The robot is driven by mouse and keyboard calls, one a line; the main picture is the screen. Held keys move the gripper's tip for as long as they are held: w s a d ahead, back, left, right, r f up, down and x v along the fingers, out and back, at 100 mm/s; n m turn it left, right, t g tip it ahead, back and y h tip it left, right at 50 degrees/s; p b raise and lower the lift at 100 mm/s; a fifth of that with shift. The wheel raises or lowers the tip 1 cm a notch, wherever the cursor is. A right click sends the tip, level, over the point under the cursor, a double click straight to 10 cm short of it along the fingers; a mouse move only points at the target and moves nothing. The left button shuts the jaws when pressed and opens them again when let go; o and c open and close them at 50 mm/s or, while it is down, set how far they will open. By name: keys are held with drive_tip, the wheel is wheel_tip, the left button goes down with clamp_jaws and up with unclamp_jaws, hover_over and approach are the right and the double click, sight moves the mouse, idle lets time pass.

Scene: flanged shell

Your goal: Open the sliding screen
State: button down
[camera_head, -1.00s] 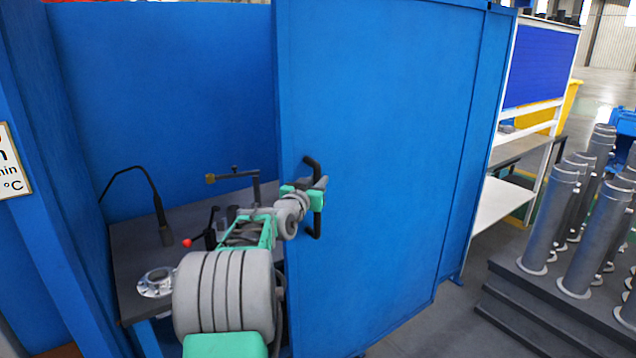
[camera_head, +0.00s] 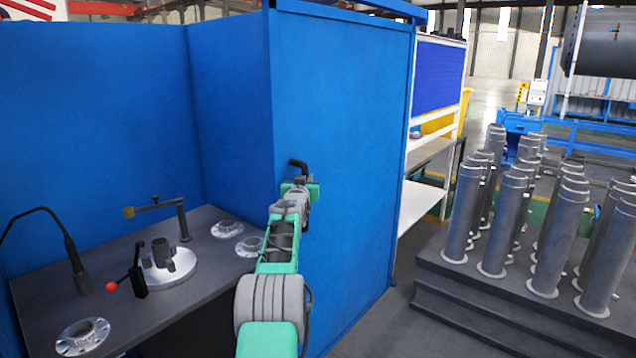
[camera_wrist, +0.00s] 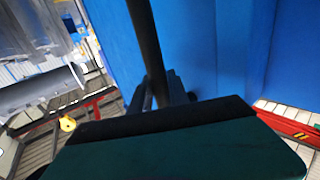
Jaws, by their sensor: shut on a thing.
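The blue sliding screen (camera_head: 345,130) stands at the right side of the booth, with the booth's inside open to view on its left. Its black handle (camera_head: 298,164) sits near the screen's left edge; only the top of it shows past my gripper. My gripper (camera_head: 300,187) is shut on the handle. In the wrist view the black handle bar (camera_wrist: 148,45) runs down between my fingers (camera_wrist: 165,92), with the blue screen (camera_wrist: 190,40) behind it. The lower part of the handle is hidden by my arm in the head view.
Inside the booth a dark table (camera_head: 190,290) holds a round fixture (camera_head: 168,270), several metal flanges (camera_head: 82,337) and a black bent-neck lamp (camera_head: 70,250). To the right stand a white shelf (camera_head: 420,200) and a dark platform (camera_head: 490,300) with several grey flanged pipes (camera_head: 510,215). Floor shows between screen and platform.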

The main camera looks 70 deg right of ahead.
drive_tip(key=shift+s+d, duration=0.25)
drive_tip(key=shift+d, duration=0.2)
drive_tip(key=c, duration=1.3)
unclamp_jaws()
drive_tip(key=shift+o, duration=0.2)
drive_tip(key=shift+w, duration=0.1)
drive_tip(key=shift+a, duration=0.15)
drive_tip(key=b+v, duration=0.3)
drive_tip(key=v, duration=0.4)
drive_tip(key=shift+a, duration=0.25)
